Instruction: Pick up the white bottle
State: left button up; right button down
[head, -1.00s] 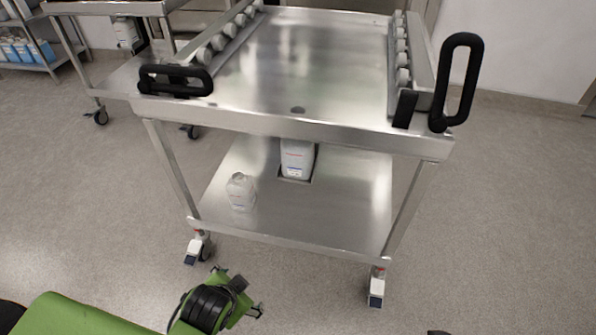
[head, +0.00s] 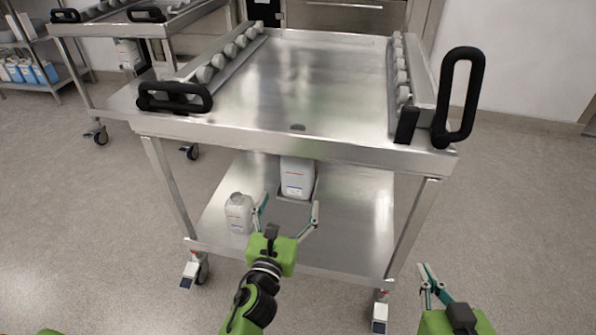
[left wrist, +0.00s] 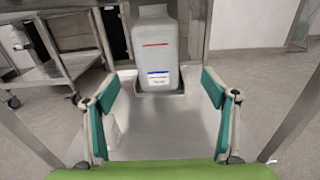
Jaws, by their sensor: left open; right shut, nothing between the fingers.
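A large white bottle (head: 297,178) with red and blue label marks stands upright on the cart's lower shelf, partly under the top. In the left wrist view the same white bottle (left wrist: 155,45) stands straight ahead, its base in a shallow metal holder (left wrist: 158,93). My left gripper (head: 289,205) is open and empty, in front of it over the shelf; the fingers do not appear to touch it. A smaller whitish bottle (head: 239,213) stands to the left of the gripper; one finger partly hides it in the wrist view. My right gripper (head: 427,282) is shut and empty, right of the cart.
The steel cart's top (head: 310,85) overhangs the lower shelf (head: 350,225). Black handles (head: 174,97) stick out at its front corners. A second cart (head: 75,28) stands at the back left. The right part of the lower shelf is clear.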

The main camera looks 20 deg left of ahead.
aim_at(295, 182)
pick_arm(q)
jog(key=w, duration=0.6)
jog(key=shift+w+a, duration=0.2)
jog(key=shift+w, duration=0.35)
jog(key=shift+w+a+b, duration=0.1)
jog(key=shift+w+b, duration=0.2)
jog(key=shift+w, duration=0.25)
jog(key=w+b, duration=0.1)
jog(key=w, duration=0.3)
jog(key=shift+a, duration=0.2)
jog(key=shift+w, duration=0.15)
jog(key=c, duration=1.5)
jog(key=shift+r, duration=0.2)
jog(key=c, duration=0.3)
pick_arm(e)
notch_tip(295, 182, up, 8)
jog(key=w+a+t+y, duration=0.1)
jog(key=w+t, duration=0.1)
jog(key=t, duration=0.2)
jog(key=shift+w+a+f, duration=0.15)
jog(key=shift+a+f, duration=0.05)
jog(key=shift+a, duration=0.1)
pick_arm(q)
jog(key=shift+c, duration=0.2)
pick_arm(e)
jog(key=shift+f, duration=0.1)
